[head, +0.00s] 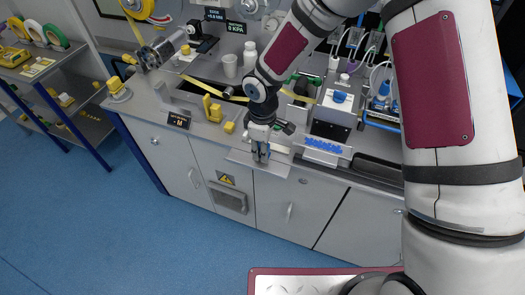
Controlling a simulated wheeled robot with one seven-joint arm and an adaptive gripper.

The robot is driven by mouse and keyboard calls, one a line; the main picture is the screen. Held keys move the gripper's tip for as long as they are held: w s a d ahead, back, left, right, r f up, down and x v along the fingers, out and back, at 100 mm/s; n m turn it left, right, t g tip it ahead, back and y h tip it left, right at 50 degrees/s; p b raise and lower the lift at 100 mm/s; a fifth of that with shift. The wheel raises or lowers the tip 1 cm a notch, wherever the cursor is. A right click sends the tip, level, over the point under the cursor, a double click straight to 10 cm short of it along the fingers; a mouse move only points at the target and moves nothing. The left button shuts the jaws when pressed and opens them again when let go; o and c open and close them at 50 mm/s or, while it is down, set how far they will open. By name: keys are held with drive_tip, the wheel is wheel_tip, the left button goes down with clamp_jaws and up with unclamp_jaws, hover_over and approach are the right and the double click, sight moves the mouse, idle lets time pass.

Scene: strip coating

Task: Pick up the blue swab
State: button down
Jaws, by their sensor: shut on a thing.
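My gripper (261,157) points straight down at the front edge of the bench, over a pale grey plate (240,159). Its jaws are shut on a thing. A small bluish patch shows at the fingers; it fits the blue swab, but it is too small to make out its shape. The fingers hide most of what is held. I cannot tell whether the held thing touches the plate.
A tray with a row of blue pieces (323,145) lies right of my gripper. Yellow blocks (229,127) and a yellow bracket (212,109) stand left of it. A black sign (178,120) is at the left front edge. Bottles and a roller with yellow strip stand behind.

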drive_tip(key=r, duration=0.2)
drive_tip(key=s, duration=0.1)
drive_tip(key=shift+d+r, duration=0.25)
drive_tip(key=shift+r, duration=0.15)
drive_tip(key=s+d, duration=0.3)
drive_tip(key=s, duration=0.4)
drive_tip(key=s+d+r, duration=0.1)
drive_tip(key=s+d, duration=0.1)
drive_tip(key=s, duration=0.4)
drive_tip(key=shift+s+d+r+b, duration=0.15)
drive_tip(key=shift+s+d+b, duration=0.2)
drive_tip(key=shift+d+b, duration=0.1)
drive_tip(key=c, duration=2.1)
unclamp_jaws()
drive_tip(key=shift+c, duration=0.2)
clamp_jaws()
